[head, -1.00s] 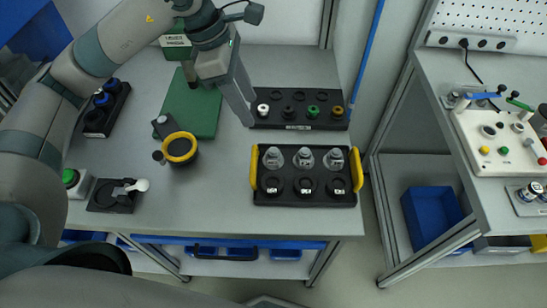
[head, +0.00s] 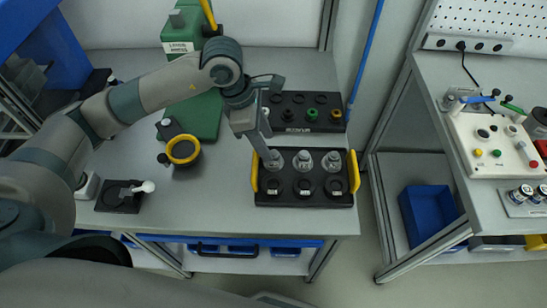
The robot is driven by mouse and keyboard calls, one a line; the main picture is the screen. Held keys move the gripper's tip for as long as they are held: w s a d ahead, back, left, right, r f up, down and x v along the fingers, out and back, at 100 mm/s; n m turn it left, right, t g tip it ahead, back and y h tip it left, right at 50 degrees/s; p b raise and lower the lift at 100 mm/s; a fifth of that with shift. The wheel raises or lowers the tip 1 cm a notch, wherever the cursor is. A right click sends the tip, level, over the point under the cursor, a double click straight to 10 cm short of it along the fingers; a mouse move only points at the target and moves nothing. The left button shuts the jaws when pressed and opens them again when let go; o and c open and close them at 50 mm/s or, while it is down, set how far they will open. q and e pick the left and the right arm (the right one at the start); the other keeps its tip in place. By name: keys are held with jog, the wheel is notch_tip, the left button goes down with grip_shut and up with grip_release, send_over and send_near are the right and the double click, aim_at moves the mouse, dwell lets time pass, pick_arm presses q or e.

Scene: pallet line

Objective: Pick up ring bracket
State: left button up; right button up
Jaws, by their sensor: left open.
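A black tray with yellow handles (head: 305,203) lies at the right front of the table. Its back row holds three grey metallic parts, a left one (head: 273,162), a middle one (head: 302,160) and a right one (head: 332,161). I cannot tell for sure which thing is the ring bracket. My left gripper (head: 266,153) is open and points down at the left grey part, its fingers close above or beside it. Contact is not clear. The fingers partly hide that part. My right gripper is not in view.
Behind the tray, a black rack (head: 300,125) holds small parts with coloured tops. A black-and-yellow round fixture (head: 184,151) and a black plate with a white knob (head: 121,196) stand to the left. Bare table (head: 215,205) lies between them and the tray.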

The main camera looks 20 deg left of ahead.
pick_arm(q)
jog(key=shift+d+f, duration=0.15)
jog(key=shift+f, duration=0.2)
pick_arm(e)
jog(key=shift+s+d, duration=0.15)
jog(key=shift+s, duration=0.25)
pick_arm(q)
jog(key=shift+d+f+p, duration=0.1)
jog(key=shift+f+p, duration=0.4)
jog(key=shift+p, duration=0.05)
jog(key=p+x, duration=0.1)
jog(key=x, duration=0.2)
jog(key=shift+s+p, duration=0.1)
jog(key=shift+p, duration=0.2)
jog(key=shift+d+f, duration=0.1)
jog(key=shift+f, duration=0.5)
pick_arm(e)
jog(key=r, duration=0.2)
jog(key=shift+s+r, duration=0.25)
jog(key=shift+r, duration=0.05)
pick_arm(q)
jog(key=c, duration=0.9)
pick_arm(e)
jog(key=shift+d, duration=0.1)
